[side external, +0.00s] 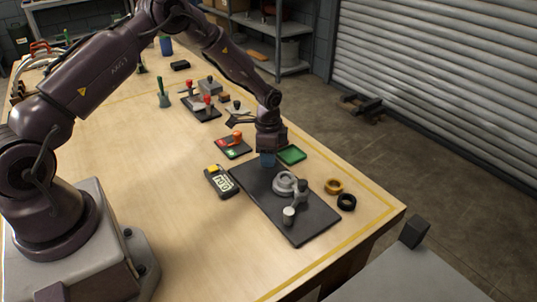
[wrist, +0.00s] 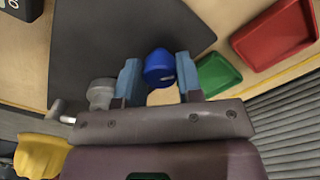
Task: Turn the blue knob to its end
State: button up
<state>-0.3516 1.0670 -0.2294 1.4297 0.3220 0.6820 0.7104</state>
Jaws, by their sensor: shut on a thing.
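The blue knob (wrist: 158,66) shows in the wrist view between the two light blue fingers of my gripper (wrist: 159,78), over the dark plate (wrist: 100,35). My gripper is shut on the knob. A pale mark shows on the knob's side. In the side external view my gripper (side external: 267,160) points down at the far end of the dark plate (side external: 268,208), and the knob cannot be told apart from the fingers there. The plate also carries a grey ring-shaped fitting (side external: 285,183) and a grey lever part (side external: 299,191).
A meter with a display (side external: 219,182) sits left of the plate.

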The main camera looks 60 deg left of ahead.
dwell(0.4)
jog(key=o, duration=0.9)
notch_tip(320, 180, up, 13)
jog(key=shift+r, duration=0.1)
jog(key=s+d+r+n+t, duration=0.2)
jog(key=s+r, duration=0.4)
jog(key=s, duration=0.3)
jog(key=s+d+r+n+t, duration=0.1)
jog(key=s+d+r+n, duration=0.2)
jog(key=s+r, duration=0.4)
jog(key=s+d+r+n+t, duration=0.2)
jog(key=s+r, duration=0.4)
jog(key=s, duration=0.5)
jog(key=shift+s+d+r+n+t, duration=0.15)
jog(key=shift+d+n, duration=0.2)
jog(key=shift+d, duration=0.3)
jog(key=shift+s+d+r+n+t, duration=0.15)
jog(key=shift+d+n, duration=0.2)
jog(key=shift+d, duration=0.25)
